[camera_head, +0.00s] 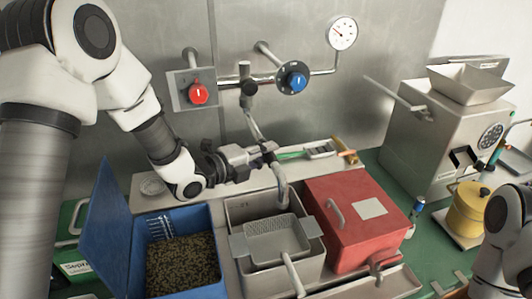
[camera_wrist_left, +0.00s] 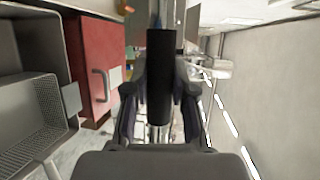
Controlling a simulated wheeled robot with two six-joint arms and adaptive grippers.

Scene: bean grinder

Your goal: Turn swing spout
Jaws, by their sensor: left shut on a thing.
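The swing spout (camera_head: 280,180) is a grey metal tube that hangs from the wall pipe between the two valves, and its hooked end is over the grey sink box. My left gripper (camera_head: 266,152) reaches in from the left and is shut on the spout's upright part. In the left wrist view a black sleeve (camera_wrist_left: 160,75) on the spout stands between the two fingers of my left gripper (camera_wrist_left: 160,105). The fingers hide part of the tube. My right gripper is not in view; only part of my right arm shows at the lower right.
The sink box (camera_head: 245,210) holds a mesh basket (camera_head: 275,238). An open blue bin (camera_head: 140,245) of dark beans is left of it, a closed red box (camera_head: 350,240) right. Red (camera_head: 198,94) and blue knobs (camera_head: 296,82) are above. A grinder (camera_head: 440,140) and yellow pot (camera_head: 470,212) stand right.

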